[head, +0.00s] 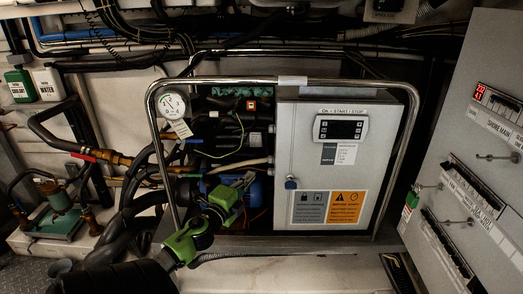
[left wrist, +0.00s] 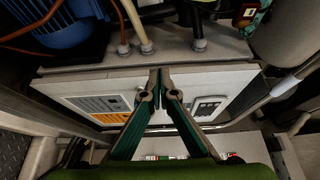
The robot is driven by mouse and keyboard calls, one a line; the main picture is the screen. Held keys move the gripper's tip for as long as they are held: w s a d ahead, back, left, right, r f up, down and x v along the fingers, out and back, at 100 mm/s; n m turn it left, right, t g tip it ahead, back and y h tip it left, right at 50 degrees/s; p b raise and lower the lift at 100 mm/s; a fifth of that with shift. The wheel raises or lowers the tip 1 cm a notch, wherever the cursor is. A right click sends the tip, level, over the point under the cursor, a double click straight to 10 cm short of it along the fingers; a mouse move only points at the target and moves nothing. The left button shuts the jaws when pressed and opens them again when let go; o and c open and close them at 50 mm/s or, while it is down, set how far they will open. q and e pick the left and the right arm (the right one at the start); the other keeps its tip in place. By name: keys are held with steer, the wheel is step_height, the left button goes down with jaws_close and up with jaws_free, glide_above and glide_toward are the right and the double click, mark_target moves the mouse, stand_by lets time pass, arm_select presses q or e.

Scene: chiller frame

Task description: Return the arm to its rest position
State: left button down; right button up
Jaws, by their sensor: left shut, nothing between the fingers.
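My left arm comes in from the bottom left in the head view, with black and green links. Its green gripper (head: 247,180) is in front of the chiller frame, left of the grey control box (head: 285,140) and in front of the blue motor (head: 258,192). In the left wrist view the two fingers (left wrist: 161,84) meet at their tips, with nothing between them. Behind them is the control box (left wrist: 205,80), seen at a steep angle with its labels and display. My right gripper is in neither view.
A bent metal tube frame (head: 408,150) surrounds the control box. A round gauge (head: 172,104) and black hoses (head: 130,205) are at the left. A brass-fitted pump (head: 57,196) stands far left. A grey switch panel (head: 455,130) slopes along the right. The floor below the box looks free.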

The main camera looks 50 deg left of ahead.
arm_select(q)
steer(key=shift+s+a, duration=0.3)
steer(key=shift+s, duration=0.2)
steer(key=shift+s+a, duration=0.25)
steer(key=shift+s, duration=0.2)
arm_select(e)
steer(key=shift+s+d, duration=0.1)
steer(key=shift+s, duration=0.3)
